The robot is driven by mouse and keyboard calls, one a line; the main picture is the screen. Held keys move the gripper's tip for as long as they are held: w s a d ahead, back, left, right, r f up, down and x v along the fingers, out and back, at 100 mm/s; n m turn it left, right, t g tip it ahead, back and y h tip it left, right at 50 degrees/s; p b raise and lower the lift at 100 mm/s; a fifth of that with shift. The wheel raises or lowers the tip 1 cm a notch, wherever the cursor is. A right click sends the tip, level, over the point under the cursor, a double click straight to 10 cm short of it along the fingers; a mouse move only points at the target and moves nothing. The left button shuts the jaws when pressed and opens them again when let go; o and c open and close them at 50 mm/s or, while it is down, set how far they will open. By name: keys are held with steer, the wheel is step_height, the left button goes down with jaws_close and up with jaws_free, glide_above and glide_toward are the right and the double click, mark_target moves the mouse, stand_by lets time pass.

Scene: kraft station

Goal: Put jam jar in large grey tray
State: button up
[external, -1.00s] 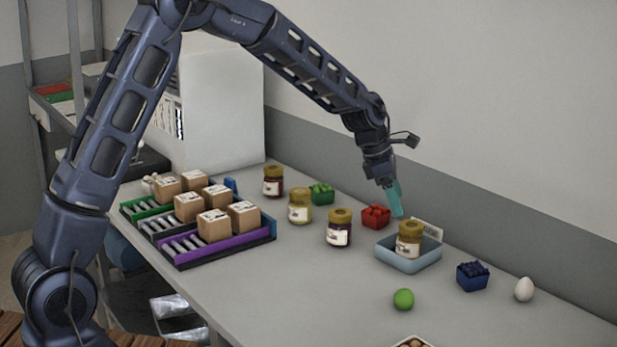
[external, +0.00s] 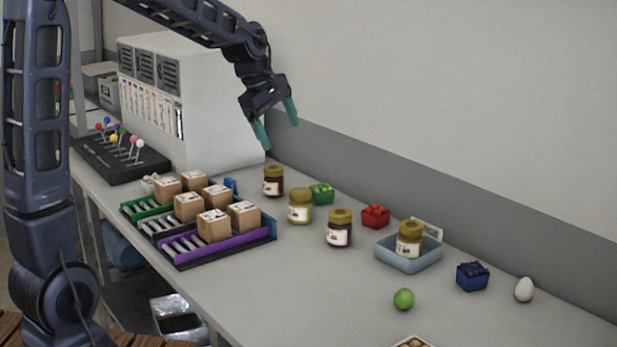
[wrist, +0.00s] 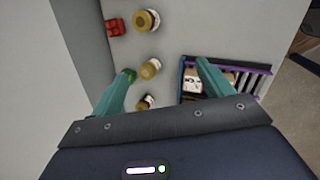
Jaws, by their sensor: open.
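One jam jar (external: 409,240) with a gold lid stands upright in the grey-blue tray (external: 408,266) at the right. Three more jars stand on the table: a dark one (external: 273,182) at the back, a pale yellow one (external: 300,207), and a dark purple one (external: 339,229) nearer the tray. My gripper (external: 277,128) is open and empty, raised above the back of the table near the white machine. In the wrist view, my gripper (wrist: 165,75) has its teal fingers spread, with the loose jars (wrist: 150,68) showing below and between them.
Cardboard boxes (external: 214,225) sit on coloured roller racks at the left. A green punnet (external: 321,193), red punnet (external: 376,216), blue punnet (external: 472,276), lime (external: 403,299) and egg (external: 524,289) are on the table. A white machine (external: 185,100) stands at the back left.

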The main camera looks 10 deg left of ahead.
steer(key=s+a+r+m+t+y, duration=0.1)
steer(key=s+a+r+m, duration=0.1)
steer(key=s+a, duration=0.35)
steer(key=s+a+r+m, duration=0.2)
steer(key=a, duration=0.6)
steer(key=s+a+r+m+t+y, duration=0.1)
steer(key=s+a+m, duration=0.1)
steer(key=s+a, duration=0.35)
steer(key=s+a+f+m+y, duration=0.1)
steer(key=s+a+m, duration=0.4)
steer(key=s+a, duration=0.7)
steer(key=shift+s+a+f+y, duration=0.15)
steer(key=shift+a+f+y, duration=0.15)
steer(key=shift+f, duration=0.3)
